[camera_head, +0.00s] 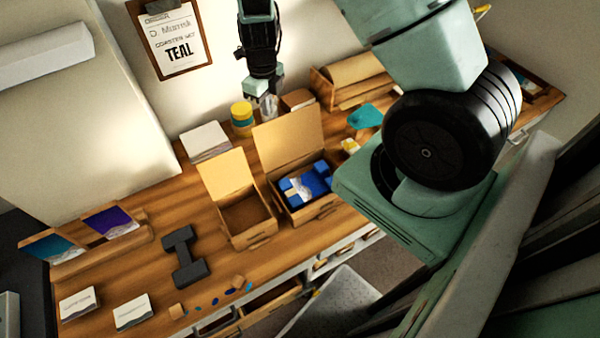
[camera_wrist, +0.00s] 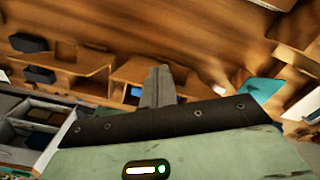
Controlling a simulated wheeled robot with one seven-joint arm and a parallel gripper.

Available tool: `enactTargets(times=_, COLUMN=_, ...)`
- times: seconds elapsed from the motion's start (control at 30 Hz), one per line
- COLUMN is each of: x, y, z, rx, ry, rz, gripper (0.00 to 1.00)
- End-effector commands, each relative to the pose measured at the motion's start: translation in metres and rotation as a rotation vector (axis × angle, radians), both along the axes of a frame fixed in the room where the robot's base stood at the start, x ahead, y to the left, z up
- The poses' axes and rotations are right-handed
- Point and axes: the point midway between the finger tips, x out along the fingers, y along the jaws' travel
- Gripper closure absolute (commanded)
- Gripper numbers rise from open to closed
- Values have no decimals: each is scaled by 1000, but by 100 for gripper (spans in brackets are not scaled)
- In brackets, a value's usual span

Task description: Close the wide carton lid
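The wide carton (camera_head: 314,211) stands on the wooden bench in the head view, with blue pieces and a white patterned item (camera_head: 305,187) inside. Its lid (camera_head: 288,139) is open and stands up at the back edge. My gripper (camera_head: 262,92) hangs behind and above that lid, close to the wall, apart from the lid as far as I can tell. In the wrist view its two fingers (camera_wrist: 157,86) sit close together, with nothing seen between them.
A narrower open carton (camera_head: 250,232) stands left of the wide one. A dark dumbbell-shaped object (camera_head: 185,256) lies left. My arm covers the right side.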

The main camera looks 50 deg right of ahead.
Motion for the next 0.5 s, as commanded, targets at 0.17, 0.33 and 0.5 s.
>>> enactTargets(times=0.17, x=0, y=0, z=-17, rx=1, ry=1, rz=-2, gripper=100)
enactTargets(times=0.33, x=0, y=0, z=-30, rx=0, ry=0, rz=-1, gripper=100)
enactTargets(times=0.5, x=0, y=0, z=-43, rx=0, ry=0, rz=-1, gripper=100)
